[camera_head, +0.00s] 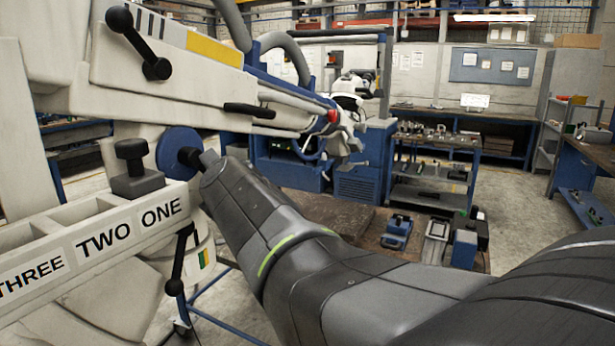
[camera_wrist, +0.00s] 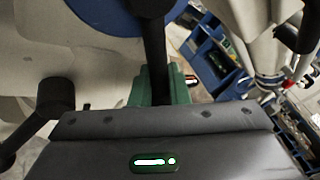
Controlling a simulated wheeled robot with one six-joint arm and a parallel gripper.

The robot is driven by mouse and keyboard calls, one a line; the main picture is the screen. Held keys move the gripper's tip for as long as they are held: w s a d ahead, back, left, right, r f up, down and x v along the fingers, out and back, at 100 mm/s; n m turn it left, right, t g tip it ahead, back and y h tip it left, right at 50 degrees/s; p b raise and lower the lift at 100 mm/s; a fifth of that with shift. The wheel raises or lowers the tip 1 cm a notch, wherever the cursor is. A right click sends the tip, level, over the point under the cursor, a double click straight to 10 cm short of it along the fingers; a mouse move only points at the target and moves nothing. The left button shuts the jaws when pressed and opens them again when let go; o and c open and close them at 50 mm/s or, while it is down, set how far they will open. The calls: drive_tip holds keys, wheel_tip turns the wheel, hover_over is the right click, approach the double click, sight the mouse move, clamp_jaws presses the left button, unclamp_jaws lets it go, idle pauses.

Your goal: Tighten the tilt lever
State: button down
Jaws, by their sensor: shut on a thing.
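In the wrist view, a black bar-shaped lever (camera_wrist: 153,45) runs down in front of a blue disc (camera_wrist: 105,14). My gripper (camera_wrist: 165,86) is shut on this lever; its fingers are mostly hidden behind its dark housing. In the head view, the blue disc (camera_head: 172,143) sits on the side of the white microscope arm, with a black knob-like end (camera_head: 187,157) in front of it. The end of my arm reaches this spot, hiding the grip. I cannot tell from labels which lever is the tilt lever.
Another black lever with ball ends (camera_head: 140,45) is on the upper arm, and a black handle (camera_head: 249,110) is farther along. A hanging black lever (camera_head: 178,260) and a black clamp knob (camera_head: 133,165) are close by. A labelled white beam (camera_head: 95,243) crosses lower left.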

drive_tip(key=shift+s+f, duration=0.1)
drive_tip(key=shift+f, duration=0.05)
drive_tip(key=shift+s+a+f+m+g+p, duration=0.2)
drive_tip(key=shift+m+g+p, duration=0.15)
drive_tip(key=shift+p, duration=0.35)
drive_tip(key=shift+s, duration=0.1)
drive_tip(key=c, duration=1.4)
unclamp_jaws()
drive_tip(key=shift+b, duration=0.4)
